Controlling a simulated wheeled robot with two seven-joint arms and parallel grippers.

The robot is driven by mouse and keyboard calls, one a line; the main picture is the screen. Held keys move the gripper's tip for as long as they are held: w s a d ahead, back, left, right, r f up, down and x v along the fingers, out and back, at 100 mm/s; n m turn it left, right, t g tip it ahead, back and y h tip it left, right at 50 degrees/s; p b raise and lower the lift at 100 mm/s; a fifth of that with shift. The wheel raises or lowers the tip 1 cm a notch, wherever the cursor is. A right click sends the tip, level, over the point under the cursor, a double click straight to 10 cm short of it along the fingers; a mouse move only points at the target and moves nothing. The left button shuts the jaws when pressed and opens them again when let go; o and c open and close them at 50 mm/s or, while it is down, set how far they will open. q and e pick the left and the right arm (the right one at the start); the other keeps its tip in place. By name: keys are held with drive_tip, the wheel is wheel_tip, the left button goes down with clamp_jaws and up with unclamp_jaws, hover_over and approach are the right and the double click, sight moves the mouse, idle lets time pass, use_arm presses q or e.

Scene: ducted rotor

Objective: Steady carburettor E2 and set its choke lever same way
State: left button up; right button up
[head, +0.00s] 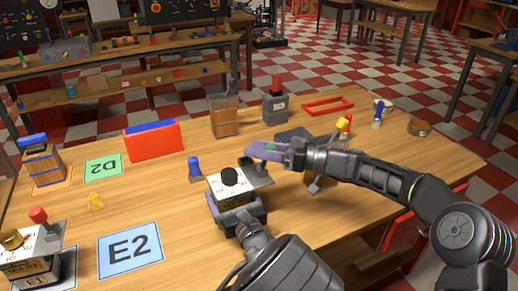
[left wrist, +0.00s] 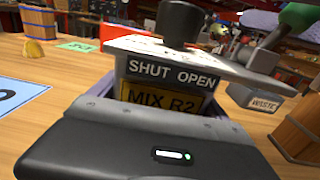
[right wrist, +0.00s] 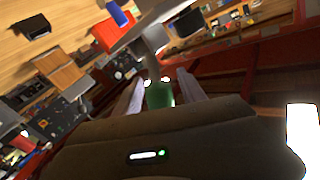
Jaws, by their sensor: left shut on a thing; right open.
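A carburettor with a black round knob (head: 229,176) and a pale top plate sits right of the blue E2 card (head: 130,250). In the left wrist view its plate (left wrist: 172,70) reads SHUT OPEN above a yellow MIX R2 label. My left gripper (head: 236,208) is shut on its body. A lever with a green knob (left wrist: 298,17) rises at the plate's right side, toward the OPEN end. My right gripper (head: 268,150) is open, and the green knob (right wrist: 160,95) shows between its fingers. Whether the fingers touch the knob cannot be told.
Another carburettor with a red knob (head: 38,215) stands at the front left. A blue peg (head: 194,168) stands close behind the held carburettor. A red bin (head: 153,142), a wooden box (head: 224,118) and a grey block (head: 275,107) stand farther back.

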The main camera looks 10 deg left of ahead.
drive_tip(key=shift+c, duration=0.5)
clamp_jaws()
idle(0.8)
